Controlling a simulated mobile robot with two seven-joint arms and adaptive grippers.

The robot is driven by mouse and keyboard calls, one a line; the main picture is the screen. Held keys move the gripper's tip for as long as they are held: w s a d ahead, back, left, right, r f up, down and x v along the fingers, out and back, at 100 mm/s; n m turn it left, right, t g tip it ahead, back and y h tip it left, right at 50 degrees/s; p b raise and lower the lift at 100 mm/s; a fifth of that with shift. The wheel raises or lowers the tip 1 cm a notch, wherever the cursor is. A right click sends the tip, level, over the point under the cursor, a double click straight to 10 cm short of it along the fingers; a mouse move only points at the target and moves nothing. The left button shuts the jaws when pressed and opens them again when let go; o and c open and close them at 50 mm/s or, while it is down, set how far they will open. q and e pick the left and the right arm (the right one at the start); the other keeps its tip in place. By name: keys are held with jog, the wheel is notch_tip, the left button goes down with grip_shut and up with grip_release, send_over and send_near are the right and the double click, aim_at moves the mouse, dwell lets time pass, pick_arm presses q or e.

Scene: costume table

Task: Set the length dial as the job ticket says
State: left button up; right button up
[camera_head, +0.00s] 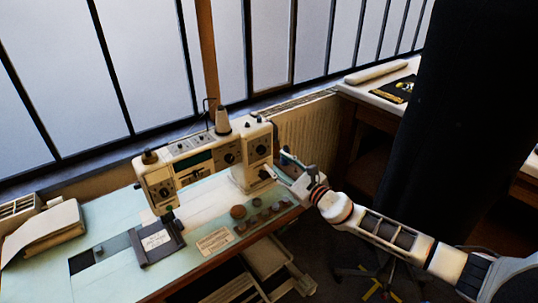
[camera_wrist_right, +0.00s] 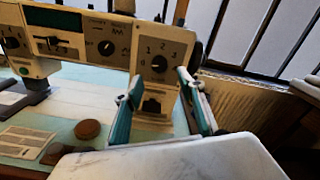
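A cream sewing machine (camera_head: 205,160) stands on the pale green table. A dial numbered around its edge (camera_wrist_right: 158,63) sits on its right column, with a dark knob; its exact setting is too small to read surely. Another dark dial (camera_wrist_right: 106,47) is to its left. My right gripper (camera_head: 276,165) is at the machine's right end; in the right wrist view (camera_wrist_right: 160,80) its teal-edged fingers are apart, empty, with the numbered dial beyond the gap. A printed card (camera_head: 214,241) and a dark pad with a white label (camera_head: 155,240) lie on the table; their writing is unreadable. My left gripper is out of view.
Several brown round pieces (camera_head: 238,212) lie on the table near its front edge, below my right gripper. A thread cone (camera_head: 222,121) stands on the machine. A radiator (camera_head: 306,132) and windows are behind. A dark curtain-like form (camera_head: 450,110) hangs at right.

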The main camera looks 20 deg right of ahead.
aim_at(263, 151)
jog(key=b+x, duration=0.1)
jog(key=x, duration=0.5)
jog(key=shift+w+a, duration=0.15)
jog(key=shift+w, duration=0.2)
jog(key=c, duration=1.1)
